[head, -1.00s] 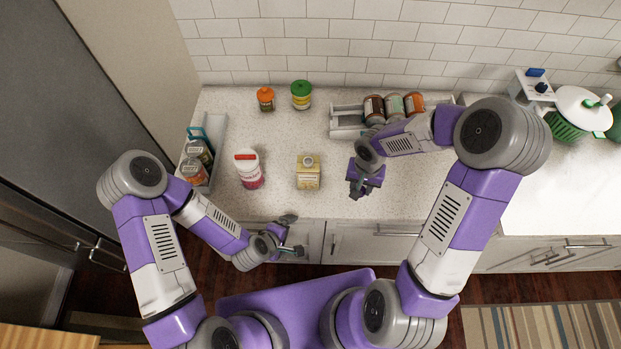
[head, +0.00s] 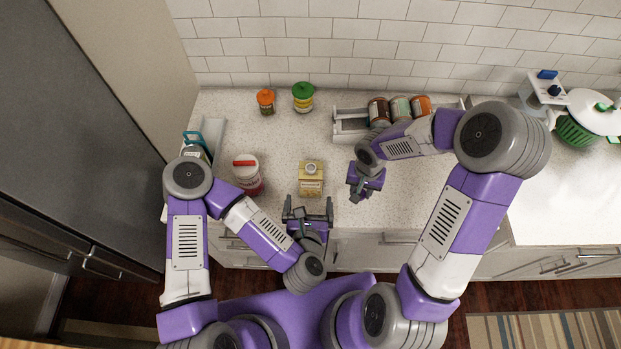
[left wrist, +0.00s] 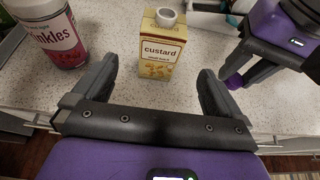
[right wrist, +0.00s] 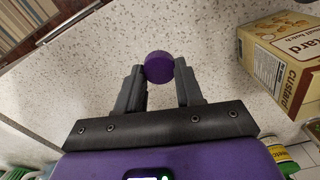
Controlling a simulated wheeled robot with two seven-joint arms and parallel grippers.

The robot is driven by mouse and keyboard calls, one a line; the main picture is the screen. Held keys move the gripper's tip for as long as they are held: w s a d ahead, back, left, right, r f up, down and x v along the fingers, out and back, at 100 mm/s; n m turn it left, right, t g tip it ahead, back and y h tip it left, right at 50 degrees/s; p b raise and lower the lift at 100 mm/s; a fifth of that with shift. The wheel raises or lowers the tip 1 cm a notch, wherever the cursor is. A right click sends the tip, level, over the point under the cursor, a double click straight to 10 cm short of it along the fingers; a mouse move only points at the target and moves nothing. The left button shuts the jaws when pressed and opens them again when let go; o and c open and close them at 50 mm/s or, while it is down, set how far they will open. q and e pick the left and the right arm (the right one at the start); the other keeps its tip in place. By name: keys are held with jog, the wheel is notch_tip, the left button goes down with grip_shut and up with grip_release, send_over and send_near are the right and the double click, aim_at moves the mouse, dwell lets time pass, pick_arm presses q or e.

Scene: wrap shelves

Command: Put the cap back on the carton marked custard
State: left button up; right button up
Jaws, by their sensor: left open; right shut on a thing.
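The custard carton (head: 311,180) stands upright on the counter, yellow and cream, with an open white spout on top. It shows with its "custard" label in the left wrist view (left wrist: 160,50) and at the right edge of the right wrist view (right wrist: 285,60). My left gripper (head: 308,208) is open and empty just in front of the carton, its fingers (left wrist: 155,88) spread toward the carton's lower front. My right gripper (head: 364,190) is right of the carton, shut on a round purple cap (right wrist: 159,67). The cap also shows in the left wrist view (left wrist: 234,81).
A sprinkles jar (head: 247,174) stands left of the carton. An orange-lidded jar (head: 266,101) and a green-lidded jar (head: 303,97) stand behind. A rack (head: 350,124) with several jars is at back right. Bare counter lies between carton and back jars.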

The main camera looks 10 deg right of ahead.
aim_at(310, 184)
dwell(0.3)
notch_tip(310, 184, down, 3)
jog(key=b, duration=0.3)
jog(key=shift+f, duration=0.15)
pick_arm(q)
jog(key=x, duration=0.6)
jog(key=shift+r, duration=0.1)
jog(key=shift+w+d, duration=0.1)
jog(key=shift+w, duration=0.3)
jog(key=shift+f, duration=0.2)
jog(key=shift+x, duration=2.6)
pick_arm(e)
jog(key=shift+r, duration=0.2)
pick_arm(q)
jog(key=shift+c, duration=0.2)
